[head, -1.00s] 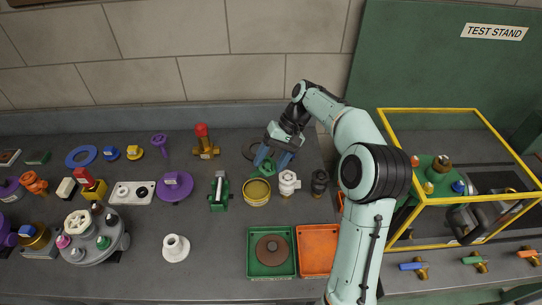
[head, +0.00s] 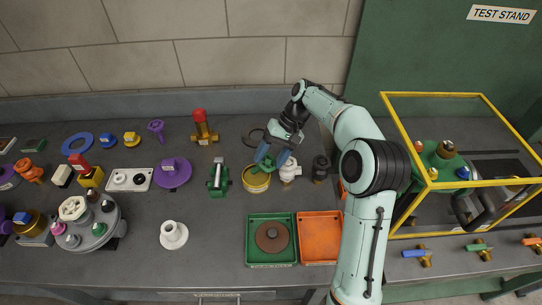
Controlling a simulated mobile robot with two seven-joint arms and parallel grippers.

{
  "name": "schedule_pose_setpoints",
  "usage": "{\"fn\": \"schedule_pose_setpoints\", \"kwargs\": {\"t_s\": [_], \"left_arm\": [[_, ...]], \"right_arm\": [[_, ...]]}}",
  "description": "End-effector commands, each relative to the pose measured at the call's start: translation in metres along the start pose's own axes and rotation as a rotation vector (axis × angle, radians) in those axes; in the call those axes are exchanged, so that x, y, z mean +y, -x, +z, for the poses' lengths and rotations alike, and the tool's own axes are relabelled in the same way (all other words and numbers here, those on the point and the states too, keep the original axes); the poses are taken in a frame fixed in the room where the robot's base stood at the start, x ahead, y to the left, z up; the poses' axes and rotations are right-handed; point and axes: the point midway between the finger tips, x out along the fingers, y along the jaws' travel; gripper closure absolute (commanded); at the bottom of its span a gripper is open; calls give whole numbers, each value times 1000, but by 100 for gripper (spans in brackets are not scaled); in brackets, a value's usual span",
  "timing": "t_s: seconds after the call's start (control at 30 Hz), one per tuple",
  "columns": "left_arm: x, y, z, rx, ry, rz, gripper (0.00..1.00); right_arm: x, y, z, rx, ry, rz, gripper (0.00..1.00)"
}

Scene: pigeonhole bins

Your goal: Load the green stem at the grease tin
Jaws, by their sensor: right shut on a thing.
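My right gripper (head: 272,157) is shut on the green stem (head: 263,164), which shows as a small green piece between the blue fingers. It holds the stem over the back rim of the grease tin (head: 257,183), a round yellow tin with dull yellow contents. I cannot tell whether the stem touches the grease, and its lower end is hard to make out. My left gripper is not in view.
A white valve part (head: 290,170) stands close to the right of the tin, with a dark fitting (head: 320,168) beyond it. A green vise-like fixture (head: 218,178) stands to the left. A green tray (head: 270,262) and orange tray (head: 320,225) lie in front.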

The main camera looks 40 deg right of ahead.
Motion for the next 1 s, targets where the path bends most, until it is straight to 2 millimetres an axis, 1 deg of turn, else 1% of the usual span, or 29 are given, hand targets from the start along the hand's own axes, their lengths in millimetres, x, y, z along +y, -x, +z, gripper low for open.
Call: {"fn": "schedule_pose_setpoints", "kwargs": {"t_s": [0.33, 1.0], "left_arm": [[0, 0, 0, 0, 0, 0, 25], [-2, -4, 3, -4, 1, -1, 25]], "right_arm": [[0, 0, 0, 0, 0, 0, 86], [4, -7, -2, 0, 0, 0, 86]]}}
